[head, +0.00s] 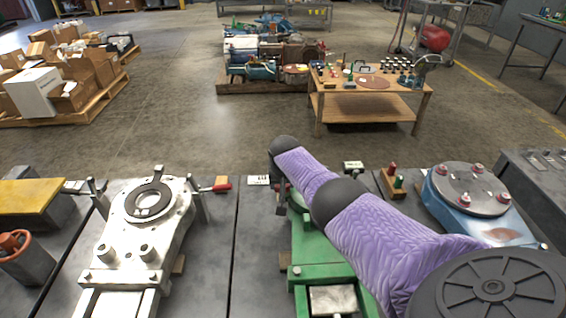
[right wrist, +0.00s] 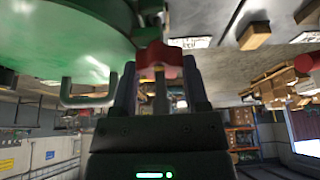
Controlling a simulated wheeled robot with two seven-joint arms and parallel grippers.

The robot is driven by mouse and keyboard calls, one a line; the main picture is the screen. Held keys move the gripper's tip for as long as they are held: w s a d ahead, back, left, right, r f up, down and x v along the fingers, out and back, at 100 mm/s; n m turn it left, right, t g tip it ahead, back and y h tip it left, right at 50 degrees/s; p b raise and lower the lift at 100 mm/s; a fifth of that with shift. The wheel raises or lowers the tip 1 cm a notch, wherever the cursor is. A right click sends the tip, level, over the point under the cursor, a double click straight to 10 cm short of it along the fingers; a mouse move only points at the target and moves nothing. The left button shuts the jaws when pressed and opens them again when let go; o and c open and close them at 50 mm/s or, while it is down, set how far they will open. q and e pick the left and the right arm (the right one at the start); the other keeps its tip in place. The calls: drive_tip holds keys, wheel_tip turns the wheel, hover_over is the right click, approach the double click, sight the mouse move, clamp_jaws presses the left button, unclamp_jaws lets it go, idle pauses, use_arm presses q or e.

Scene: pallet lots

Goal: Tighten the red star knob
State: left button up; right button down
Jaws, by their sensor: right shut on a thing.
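The red star knob (right wrist: 158,60) shows in the right wrist view, on a metal stem beside a large green body (right wrist: 60,28). My right gripper (right wrist: 159,68) has one finger on each side of the knob and is shut on it. In the head view my purple-sleeved right arm reaches over the green machine (head: 297,272). The arm hides the knob and most of the gripper there. My left gripper is not in view.
A pale metal fixture (head: 122,232) with a red-handled tool (head: 216,188) beside it is at left. A blue fixture with a round plate (head: 468,188) is at right.

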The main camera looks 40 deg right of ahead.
drive_tip(key=shift+m+h, duration=0.3)
drive_tip(key=shift+m, duration=0.6)
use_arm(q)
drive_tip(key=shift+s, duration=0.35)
use_arm(e)
drive_tip(key=shift+g, duration=0.3)
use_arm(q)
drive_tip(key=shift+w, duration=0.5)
